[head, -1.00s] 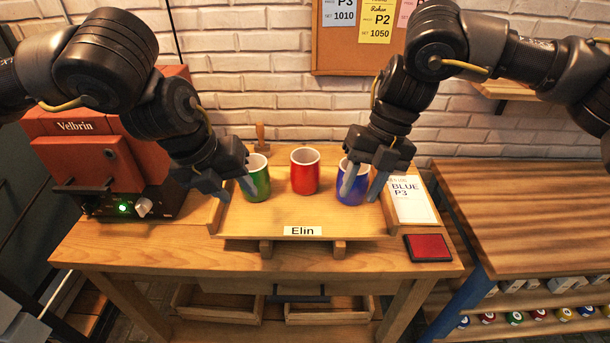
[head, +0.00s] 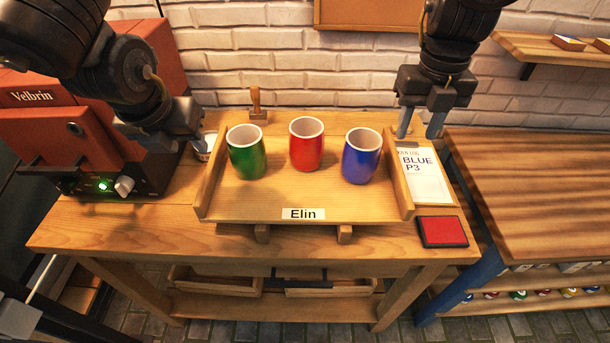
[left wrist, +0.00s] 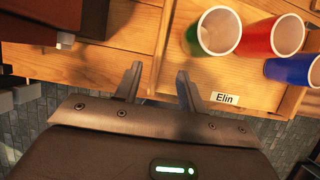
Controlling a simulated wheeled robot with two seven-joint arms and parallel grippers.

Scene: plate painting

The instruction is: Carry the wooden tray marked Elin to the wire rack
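The wooden tray marked Elin (head: 300,205) rests on the workbench, with raised sides at left and right and a white name label at its front. A green cup (head: 247,155), a red cup (head: 306,150) and a blue cup (head: 361,160) stand upright on it. In the left wrist view the tray (left wrist: 200,75) is right of my left gripper (left wrist: 159,78), which is open and empty. In the head view my left gripper (head: 190,130) is left of the tray. No wire rack shows.
A red Velbrin machine (head: 45,125) stands at the left. A BLUE P3 card (head: 425,178) and a red pad (head: 442,231) lie right of the tray. A wooden stamp (head: 257,107) stands behind it. Another wooden table (head: 530,190) is at the right.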

